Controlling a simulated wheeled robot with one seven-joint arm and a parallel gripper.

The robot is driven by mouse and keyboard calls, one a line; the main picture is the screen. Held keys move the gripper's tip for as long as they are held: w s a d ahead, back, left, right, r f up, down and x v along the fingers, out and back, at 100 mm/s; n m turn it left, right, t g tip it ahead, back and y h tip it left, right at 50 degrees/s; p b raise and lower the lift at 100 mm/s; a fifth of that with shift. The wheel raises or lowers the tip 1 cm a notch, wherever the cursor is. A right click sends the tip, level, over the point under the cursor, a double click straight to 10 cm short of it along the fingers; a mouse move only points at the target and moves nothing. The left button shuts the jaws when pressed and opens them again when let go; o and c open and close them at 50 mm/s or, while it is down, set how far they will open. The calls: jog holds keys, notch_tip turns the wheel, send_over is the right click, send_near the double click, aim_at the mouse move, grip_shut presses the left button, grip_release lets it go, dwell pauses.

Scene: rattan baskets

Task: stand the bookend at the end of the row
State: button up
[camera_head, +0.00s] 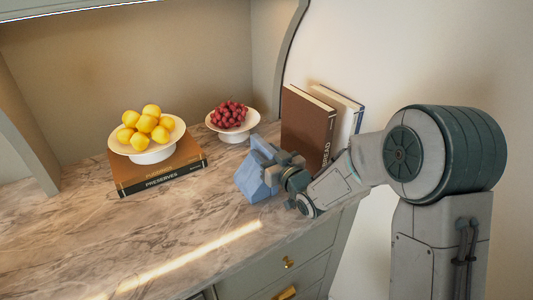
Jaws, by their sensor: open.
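A blue, angular block that looks like the bookend (250,184) is on the marble counter, left of the row of books. The row has a brown book marked BREAD (306,124) and a pale book with a blue edge (350,115), both upright near the counter's right end. My gripper (268,172) is open at the bookend's right side, its fingers overlapping the bookend in the picture. I cannot tell whether they touch it. My gripper and arm hide part of the bookend and the lower part of the books.
A white bowl (150,155) of yellow fruit stands on stacked flat books (165,178) at left. A white bowl (236,134) of red fruit stands behind the bookend. The marble counter (130,235) is clear in front. Drawers with brass handles (288,262) lie below its edge.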

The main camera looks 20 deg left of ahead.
jog(key=b+v, duration=0.2)
jog(key=v, duration=1)
jog(key=shift+r, duration=0.1)
jog(key=s+d+f+m+g+h, duration=0.2)
jog(key=d+m+h, duration=0.4)
jog(key=d+h, duration=0.9)
jog(key=s+d+m+g, duration=0.2)
jog(key=s+d, duration=0.3)
jog(key=s, duration=0.3)
jog(key=s+d+m+g+y, duration=0.1)
jog(key=s+d+g, duration=0.3)
jog(key=s, duration=0.5)
jog(key=shift+d+m+g, duration=0.4)
jog(key=shift+d+m, duration=0.2)
jog(key=shift+s, duration=0.1)
